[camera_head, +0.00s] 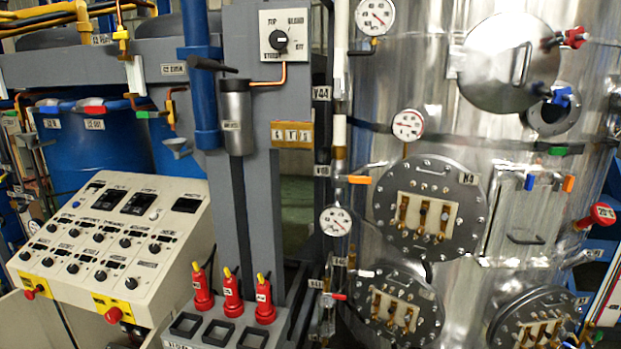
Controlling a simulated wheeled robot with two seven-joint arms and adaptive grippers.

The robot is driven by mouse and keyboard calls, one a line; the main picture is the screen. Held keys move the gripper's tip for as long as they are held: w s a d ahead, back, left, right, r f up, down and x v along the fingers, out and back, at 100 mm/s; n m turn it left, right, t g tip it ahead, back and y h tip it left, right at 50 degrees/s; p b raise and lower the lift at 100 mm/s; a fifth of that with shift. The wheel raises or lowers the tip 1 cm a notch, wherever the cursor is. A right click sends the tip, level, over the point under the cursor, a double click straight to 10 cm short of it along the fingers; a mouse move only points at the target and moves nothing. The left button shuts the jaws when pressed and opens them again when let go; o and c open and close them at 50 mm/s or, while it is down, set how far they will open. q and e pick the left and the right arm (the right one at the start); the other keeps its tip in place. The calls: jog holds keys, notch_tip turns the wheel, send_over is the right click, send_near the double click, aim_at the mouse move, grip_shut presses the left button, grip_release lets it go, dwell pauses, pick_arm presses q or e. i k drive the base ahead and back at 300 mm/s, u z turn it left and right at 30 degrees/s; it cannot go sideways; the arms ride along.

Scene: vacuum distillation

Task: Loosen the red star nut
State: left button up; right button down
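The red star nut (575,37) is at the upper right, on a threaded rod at the right edge of a round steel hatch cover (511,63) on the large steel vessel. A blue star nut (562,97) sits below it on a similar rod. The cover stands beside a round port (553,110), which shows partly behind it to the lower right. Neither of my grippers is in view, and nothing touches the red star nut.
Round gauges (375,16) and bolted flanges (430,210) cover the vessel. A red knob (603,213) sticks out at the right. A sloped control panel (110,240) and several red plugs (233,297) stand in front at left and centre.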

aim_at(568, 40)
jog(key=z, duration=1.3)
jog(key=k, duration=0.1)
